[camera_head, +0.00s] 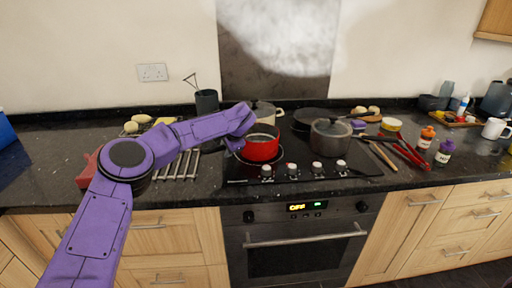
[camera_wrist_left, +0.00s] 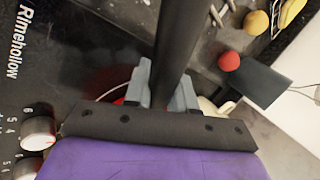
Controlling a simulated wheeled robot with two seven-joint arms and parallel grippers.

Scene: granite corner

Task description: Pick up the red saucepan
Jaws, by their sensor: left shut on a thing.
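The red saucepan (camera_head: 262,148) is at the front left of the black hob, upright. Whether it touches the hob or is slightly raised, I cannot tell. My left gripper (camera_head: 237,143) is at the pan's left side, mostly hidden by my purple arm. In the left wrist view, the grey fingers of my left gripper (camera_wrist_left: 166,88) are shut on the dark saucepan handle (camera_wrist_left: 178,45). Only a small sliver of red pan shows there, behind the fingers. My right gripper is not in view.
A grey lidded pot (camera_head: 331,138) stands to the right on the hob, and a lidded pan (camera_head: 263,110) is behind. A dark utensil pot (camera_head: 206,102) is at the back left. Red tongs (camera_head: 405,154) and bottles lie or stand right of the hob. Control knobs line its front.

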